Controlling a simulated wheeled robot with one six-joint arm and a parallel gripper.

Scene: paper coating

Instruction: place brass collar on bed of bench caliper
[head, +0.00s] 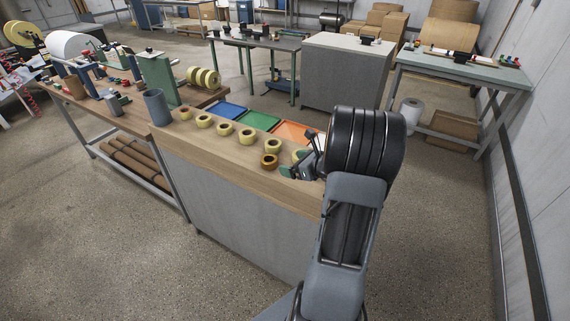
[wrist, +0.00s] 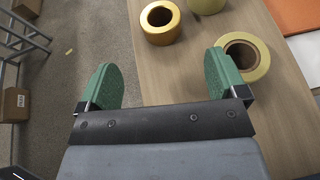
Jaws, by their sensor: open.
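My gripper (head: 302,160) is open and empty over the right end of the wooden-topped counter. In the wrist view my gripper (wrist: 163,72) has its two green fingers wide apart, with bare wood and floor beyond. A darker golden ring (head: 270,160), most like a brass collar, lies on the counter just left of the gripper; it also shows in the wrist view (wrist: 160,22), beyond the space between the fingers. A pale yellow ring (wrist: 262,60) lies by the right finger, which partly hides it. I cannot pick out the bench caliper for certain.
Several similar rings, such as one pale ring (head: 246,136), line the counter (head: 225,160). Blue (head: 226,109), green (head: 259,121) and orange (head: 293,132) flat trays lie behind them. A grey-blue cup (head: 157,107) stands at the left end. A tool-covered bench (head: 135,119) adjoins at left.

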